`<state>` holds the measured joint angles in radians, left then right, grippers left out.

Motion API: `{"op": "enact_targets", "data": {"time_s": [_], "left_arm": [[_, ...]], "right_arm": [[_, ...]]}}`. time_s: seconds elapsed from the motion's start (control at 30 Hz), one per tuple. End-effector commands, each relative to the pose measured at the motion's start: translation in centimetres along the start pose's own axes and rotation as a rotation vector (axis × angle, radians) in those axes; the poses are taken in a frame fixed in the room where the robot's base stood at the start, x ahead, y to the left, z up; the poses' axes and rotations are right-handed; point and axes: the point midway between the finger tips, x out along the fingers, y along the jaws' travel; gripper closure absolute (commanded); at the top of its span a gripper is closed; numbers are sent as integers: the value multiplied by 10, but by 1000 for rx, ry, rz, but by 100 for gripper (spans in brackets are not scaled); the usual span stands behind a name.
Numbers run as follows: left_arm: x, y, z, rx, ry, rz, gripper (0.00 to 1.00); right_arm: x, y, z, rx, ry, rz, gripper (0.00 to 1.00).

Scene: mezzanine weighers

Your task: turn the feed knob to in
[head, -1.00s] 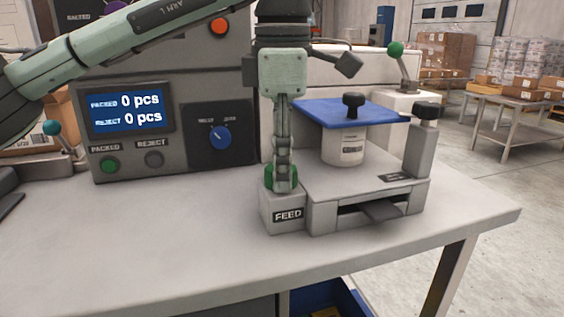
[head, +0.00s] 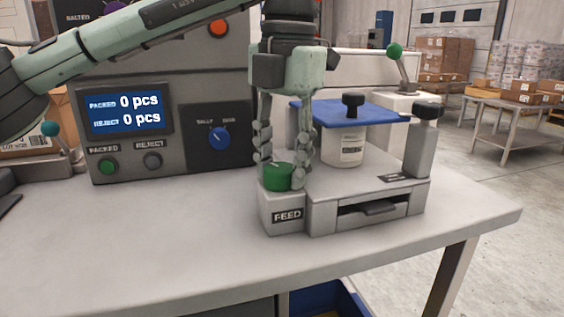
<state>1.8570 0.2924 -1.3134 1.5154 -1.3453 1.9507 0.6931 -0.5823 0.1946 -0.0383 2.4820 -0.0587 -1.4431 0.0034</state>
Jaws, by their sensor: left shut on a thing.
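The green feed knob (head: 277,180) sits on top of the grey block labelled FEED (head: 287,215), at the front left corner of the machine on the table. My left gripper (head: 282,170) points straight down and is shut on the knob, with one finger at its left and one at its right. The dark feed plate (head: 368,208) lies in the slot at the machine's front, with only a little showing. The fingers partly hide the knob, and I see no pointer mark on it. My right gripper is not in view.
The table front (head: 170,230) is clear.

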Motion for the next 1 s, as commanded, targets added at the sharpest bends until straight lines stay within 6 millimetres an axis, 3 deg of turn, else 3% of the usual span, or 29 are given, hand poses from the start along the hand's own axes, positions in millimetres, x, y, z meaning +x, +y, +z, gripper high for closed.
{"op": "enact_targets", "data": {"time_s": [1.0], "left_arm": [[1, 2, 0, -911, 52, 1, 89]], "right_arm": [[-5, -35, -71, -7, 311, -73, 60]]}}
